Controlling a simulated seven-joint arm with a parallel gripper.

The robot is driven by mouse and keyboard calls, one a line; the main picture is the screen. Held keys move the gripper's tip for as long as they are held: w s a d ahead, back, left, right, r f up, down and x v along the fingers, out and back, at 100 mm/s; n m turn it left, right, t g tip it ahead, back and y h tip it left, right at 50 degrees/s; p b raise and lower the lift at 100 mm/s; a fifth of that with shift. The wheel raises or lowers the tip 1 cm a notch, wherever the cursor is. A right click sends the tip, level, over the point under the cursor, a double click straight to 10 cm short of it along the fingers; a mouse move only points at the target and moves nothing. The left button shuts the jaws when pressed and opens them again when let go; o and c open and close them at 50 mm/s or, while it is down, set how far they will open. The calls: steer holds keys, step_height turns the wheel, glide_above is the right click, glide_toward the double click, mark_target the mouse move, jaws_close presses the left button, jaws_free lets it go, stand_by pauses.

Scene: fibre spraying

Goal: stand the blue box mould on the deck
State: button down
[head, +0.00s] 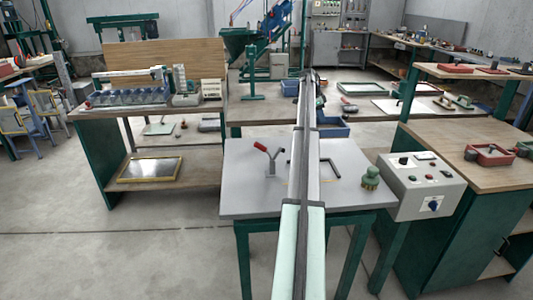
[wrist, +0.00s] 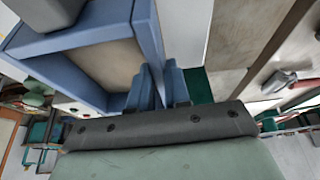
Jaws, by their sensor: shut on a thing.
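The blue box mould (head: 335,128) shows in the head view just beyond the far edge of the grey deck (head: 250,190), partly behind my arm. In the wrist view the blue box mould (wrist: 145,30) fills the upper left, tilted in the picture, with a tan surface seen through its frame. My gripper (wrist: 150,88) is shut on one wall of it, near a corner. In the head view the fingers are hidden by the arm. I cannot tell whether the mould touches the bench beneath it.
A red-handled clamp (head: 270,160) stands on the deck's left half, a dark-edged corner piece (head: 330,168) lies on its right, and a green knob-like tool (head: 371,177) sits at its right edge. A control box (head: 420,185) stands beside the deck. The deck's front left is clear.

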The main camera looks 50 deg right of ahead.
stand_by(0.3)
steer(key=shift+w, duration=0.15)
steer(key=shift+w+a+r, duration=0.1)
steer(key=shift+a+r, duration=0.8)
steer(key=shift+a, duration=0.2)
steer(key=a, duration=0.1)
steer(key=s+a+r, duration=0.1)
steer(key=a, duration=0.1)
steer(key=s+a, duration=0.1)
steer(key=a, duration=0.1)
steer(key=shift+r, duration=0.2)
steer(key=s+a, duration=0.6)
steer(key=a, duration=0.3)
steer(key=shift+g, duration=0.3)
steer(key=shift+a+f, duration=0.2)
steer(key=shift+f, duration=5.2)
steer(key=shift+w+a+f, duration=0.1)
steer(key=shift+w+a, duration=1.15)
steer(key=shift+w, duration=0.1)
steer(key=shift+f, duration=0.85)
steer(key=shift+f, duration=0.1)
